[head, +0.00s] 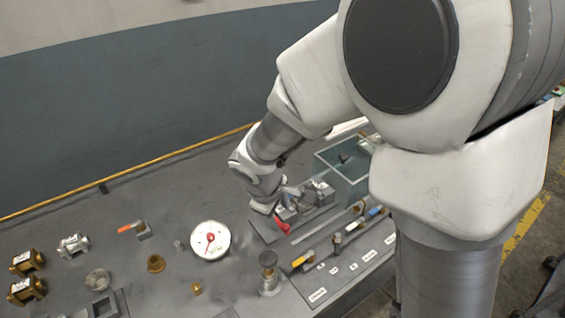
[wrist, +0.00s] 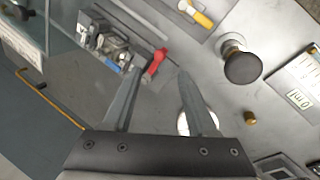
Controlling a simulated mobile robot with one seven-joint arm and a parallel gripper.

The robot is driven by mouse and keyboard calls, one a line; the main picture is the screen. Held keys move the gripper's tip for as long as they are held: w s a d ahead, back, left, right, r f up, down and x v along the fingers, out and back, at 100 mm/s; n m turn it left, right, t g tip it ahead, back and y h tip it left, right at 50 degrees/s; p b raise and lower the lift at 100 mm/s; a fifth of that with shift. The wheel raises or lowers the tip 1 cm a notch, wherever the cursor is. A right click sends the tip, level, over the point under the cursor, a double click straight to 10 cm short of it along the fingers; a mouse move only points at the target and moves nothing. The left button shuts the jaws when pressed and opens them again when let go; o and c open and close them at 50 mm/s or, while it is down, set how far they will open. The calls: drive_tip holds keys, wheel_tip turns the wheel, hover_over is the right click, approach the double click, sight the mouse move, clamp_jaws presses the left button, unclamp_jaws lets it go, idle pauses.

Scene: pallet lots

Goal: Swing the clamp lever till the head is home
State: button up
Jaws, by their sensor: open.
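The clamp (head: 316,194) is a grey metal fixture on a plate on the bench, with a red lever (head: 283,223) at its near left end. In the wrist view the clamp (wrist: 112,46) lies at the upper left, and its red lever (wrist: 156,62) shows beyond and between my fingertips. My gripper (wrist: 160,72) is open, with nothing held. The picture does not settle whether a finger touches the lever. In the head view my gripper (head: 268,206) is at the clamp's left side, with its fingers partly hidden. I cannot make out the clamp head's seating.
A glass-walled bin (head: 345,165) stands behind the clamp. A row with a yellow handle (head: 302,260) and labels lies at the near right. Brass fittings (head: 27,262) are at far left.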

sight(285, 226)
drive_tip(key=b+x, duration=0.1)
drive_tip(key=x, duration=0.7)
drive_tip(key=shift+r, duration=0.1)
clamp_jaws()
idle(1.2)
